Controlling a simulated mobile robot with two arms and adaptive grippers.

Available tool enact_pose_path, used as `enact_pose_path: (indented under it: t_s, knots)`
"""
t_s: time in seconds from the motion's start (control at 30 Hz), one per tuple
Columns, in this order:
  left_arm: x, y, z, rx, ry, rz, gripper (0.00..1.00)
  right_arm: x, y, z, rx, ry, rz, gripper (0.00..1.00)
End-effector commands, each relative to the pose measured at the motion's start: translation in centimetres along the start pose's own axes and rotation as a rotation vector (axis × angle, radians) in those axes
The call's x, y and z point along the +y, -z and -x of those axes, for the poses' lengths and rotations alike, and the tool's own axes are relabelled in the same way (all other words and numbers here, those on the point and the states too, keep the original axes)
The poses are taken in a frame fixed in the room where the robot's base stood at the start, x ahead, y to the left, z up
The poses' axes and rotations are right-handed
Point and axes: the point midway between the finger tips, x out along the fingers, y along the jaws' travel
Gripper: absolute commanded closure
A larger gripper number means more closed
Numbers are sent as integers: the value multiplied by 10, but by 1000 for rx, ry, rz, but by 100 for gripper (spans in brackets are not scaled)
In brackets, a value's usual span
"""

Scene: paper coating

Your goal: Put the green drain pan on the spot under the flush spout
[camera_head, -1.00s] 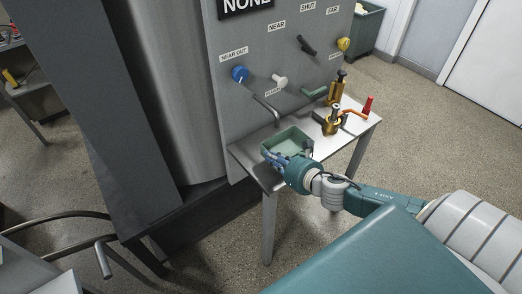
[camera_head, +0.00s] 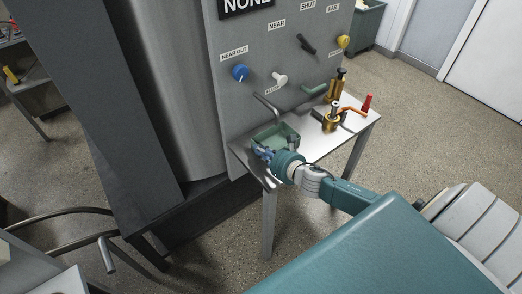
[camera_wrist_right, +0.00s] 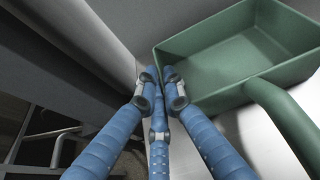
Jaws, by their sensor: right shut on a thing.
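The green drain pan (camera_head: 287,131) is an open rectangular tray at the left end of the small steel table. The bent grey spout (camera_head: 266,104) comes out of the panel, and its tip is above the pan's back part in the head view. My right gripper (camera_head: 262,151) is at the pan's near left side, shut on its wall. In the right wrist view the blue fingers (camera_wrist_right: 160,84) meet at the corner of the pan (camera_wrist_right: 228,62). I cannot tell whether the pan touches the table. My left gripper is not in view.
The steel table (camera_head: 317,150) also carries brass fittings (camera_head: 332,117) and a red-handled part (camera_head: 367,103) to the right. The grey panel (camera_head: 235,110) with a blue knob (camera_head: 240,72) and a white knob (camera_head: 280,79) stands behind. Table is bare between pan and fittings.

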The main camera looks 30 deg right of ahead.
Motion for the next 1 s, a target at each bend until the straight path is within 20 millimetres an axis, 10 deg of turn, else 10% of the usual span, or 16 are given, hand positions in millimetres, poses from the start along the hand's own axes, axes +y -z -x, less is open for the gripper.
enact_pose_path:
  t_s: [0.2, 0.57, 1.0]
  knots:
    - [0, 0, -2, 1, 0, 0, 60, 0, 2, -1, 1, 0, 0, 74]
    - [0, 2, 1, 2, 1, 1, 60, 0, -1, 2, 1, 0, 0, 74]
    - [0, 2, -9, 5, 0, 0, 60, 0, 3, 78, 3, 0, 2, 74]
